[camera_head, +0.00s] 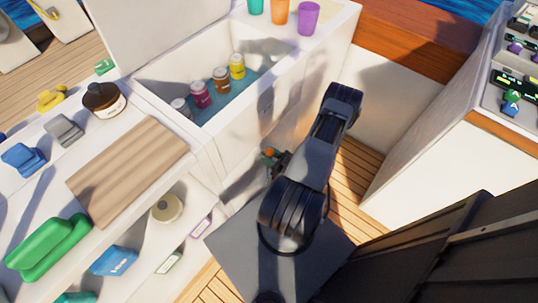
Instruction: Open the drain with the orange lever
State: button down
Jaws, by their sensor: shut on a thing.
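The orange lever (269,152) shows as a small orange spot low on the front of the white cooler box (208,150). My gripper (274,158) is at the lever, close against the box front, and is shut on it. The fingers and most of the lever are small and partly hidden by my dark arm, so the lever's angle cannot be told. The box is open and holds blue-green water (250,83) with several cans standing in it. The drain opening itself is hidden.
Cups stand at the box's far end, including a purple cup (308,17). A white cabinet (450,165) bounds the right; wooden deck (362,170) lies between.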

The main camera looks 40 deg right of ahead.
jog(key=shift+d, duration=0.1)
jog(key=c, duration=1)
grip_release()
jog(key=shift+o, duration=0.2)
jog(key=shift+s, duration=0.1)
jog(key=v, duration=1.3)
jog(key=shift+s+d+f, duration=0.15)
jog(key=shift+s+d, duration=0.05)
jog(key=shift+s, duration=0.1)
